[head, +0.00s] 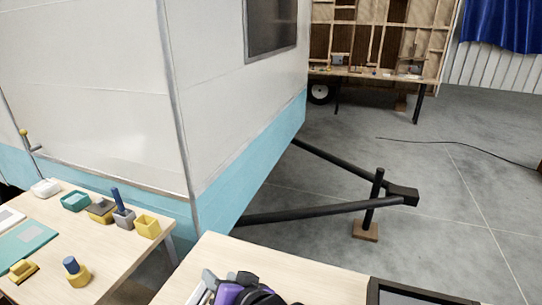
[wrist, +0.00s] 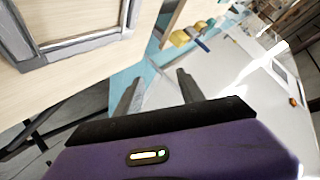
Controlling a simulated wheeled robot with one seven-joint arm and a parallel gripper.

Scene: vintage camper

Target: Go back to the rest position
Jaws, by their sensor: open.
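My gripper (wrist: 160,77) has a purple and black body. In the wrist view its two grey fingers stand apart with nothing between them. In the head view my gripper (head: 208,281) is at the bottom edge, in front of the near wooden table (head: 310,270). Part of the gripper and most of my arm are cut off by the frame. No object is in its grasp.
A left table (head: 125,262) holds a yellow box (head: 147,226), a teal tray (head: 75,201) and several small items. A dark-framed panel (head: 415,294) lies at right on the near table. The white and blue camper (head: 110,100) and its black hitch (head: 320,210) stand behind. Grey floor is open at right.

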